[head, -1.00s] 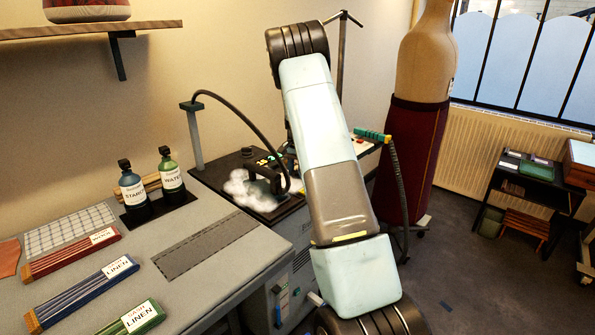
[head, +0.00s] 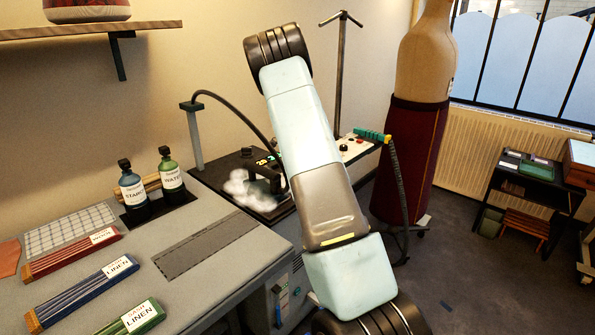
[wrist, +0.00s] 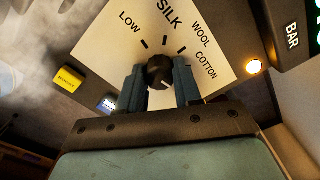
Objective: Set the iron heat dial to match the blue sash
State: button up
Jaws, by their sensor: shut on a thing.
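The round black heat dial (wrist: 160,71) sits on a cream dial plate (wrist: 205,40) in the wrist view. LOW, SILK, WOOL and COTTON are readable around it; any further marking is hidden. My gripper (wrist: 159,82) has one finger on each side of the dial and is shut on it. A small pale mark shows on the knob's lower right, but I cannot tell its setting surely. In the head view, the blue sash (head: 80,296) lies folded on the table, its white label reading LINEN. My arm hides the dial and gripper there.
The iron (head: 262,178) stands in white steam on the dark station left of my arm. A red sash (head: 70,257) and a green sash (head: 135,320) flank the blue one. Starch (head: 133,187) and water (head: 170,168) bottles stand behind. A yellow button (wrist: 67,79) is left of the dial.

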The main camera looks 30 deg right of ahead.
jog(key=shift+w+a+r+m, duration=0.25)
jog(key=shift+w+m, duration=0.1)
jog(key=shift+m, duration=0.25)
jog(key=o, duration=0.8)
jog(key=shift+f, duration=0.15)
jog(key=shift+o, duration=1.2)
jog(key=shift+s+d, duration=0.1)
jog(key=shift+d+f, duration=0.1)
notch_tip(320, 180, up, 14)
jog(key=shift+f, duration=0.15)
